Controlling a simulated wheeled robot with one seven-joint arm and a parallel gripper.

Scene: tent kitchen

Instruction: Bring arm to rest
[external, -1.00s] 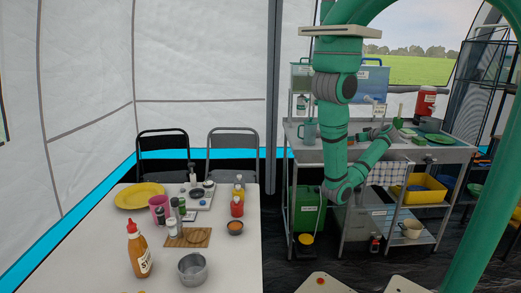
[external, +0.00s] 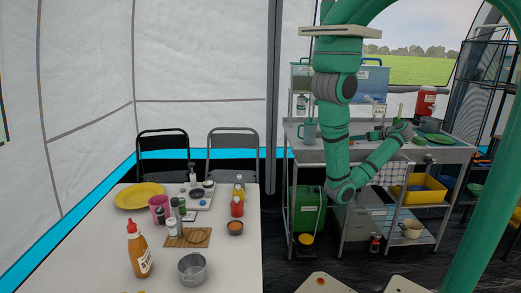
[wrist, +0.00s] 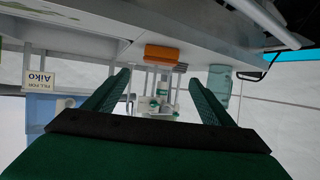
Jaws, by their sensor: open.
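My gripper (wrist: 160,82) is open, with its two green fingers spread apart in the wrist view and nothing between the fingertips. In the external view, my gripper (external: 367,135) is small and partly hidden, held over the metal counter (external: 450,152). The forearm slopes up to the right from the low elbow. The wrist is bent near the counter's top, beside the dishes. I cannot tell from these frames whether the wrist touches anything.
In the upside-down wrist view, an orange block (wrist: 162,53), a teal jug (wrist: 219,82) and a blue container (wrist: 57,108) lie beyond the fingers. A red dispenser (external: 426,101) stands at the counter's back. The white table (external: 110,235) on the left holds bottles and dishes.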

